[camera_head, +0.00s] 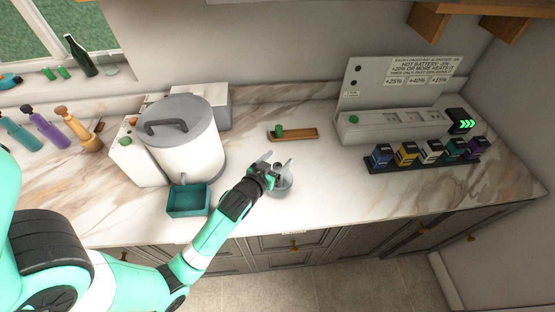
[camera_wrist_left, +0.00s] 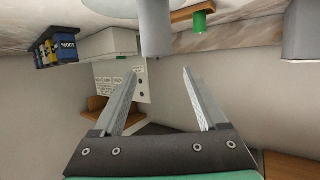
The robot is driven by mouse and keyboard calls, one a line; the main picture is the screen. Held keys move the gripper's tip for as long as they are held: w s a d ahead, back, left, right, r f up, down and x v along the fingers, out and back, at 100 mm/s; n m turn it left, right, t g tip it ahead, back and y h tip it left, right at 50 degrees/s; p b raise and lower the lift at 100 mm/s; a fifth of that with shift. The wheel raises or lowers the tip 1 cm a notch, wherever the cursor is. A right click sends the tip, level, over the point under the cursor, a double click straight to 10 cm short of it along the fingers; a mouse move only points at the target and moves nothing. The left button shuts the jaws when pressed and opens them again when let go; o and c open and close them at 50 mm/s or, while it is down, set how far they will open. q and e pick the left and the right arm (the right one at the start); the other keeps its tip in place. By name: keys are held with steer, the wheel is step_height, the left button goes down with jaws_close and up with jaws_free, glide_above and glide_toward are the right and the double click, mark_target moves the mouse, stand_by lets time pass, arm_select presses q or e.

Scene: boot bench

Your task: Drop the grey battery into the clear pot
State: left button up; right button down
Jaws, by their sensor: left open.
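My left gripper (camera_head: 278,161) is open above the counter's front middle, with nothing between its fingers; both fingers also show in the left wrist view (camera_wrist_left: 160,72). A small round grey object (camera_head: 283,186) is just below the gripper, partly hidden by it. In the left wrist view a grey cylinder (camera_wrist_left: 155,27) stands beyond the fingertips, apart from them. A pale grey-white battery (camera_head: 430,152) stands in a row with blue, yellow, teal and purple ones at the right. I cannot make out a clear pot for certain. My right gripper is not in view.
A big white urn with a grey lid (camera_head: 182,138) stands left of the gripper, with a teal tray (camera_head: 188,213) before it. Behind is a wooden tray (camera_head: 305,134) with a green piece. A white charger unit (camera_head: 390,128) stands back right. The counter between is clear.

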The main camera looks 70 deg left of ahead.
arm_select(q)
steer(key=v, duration=1.1)
steer(key=shift+s+d, duration=0.2)
steer(key=shift+s, duration=0.05)
steer(key=shift+r, duration=0.1)
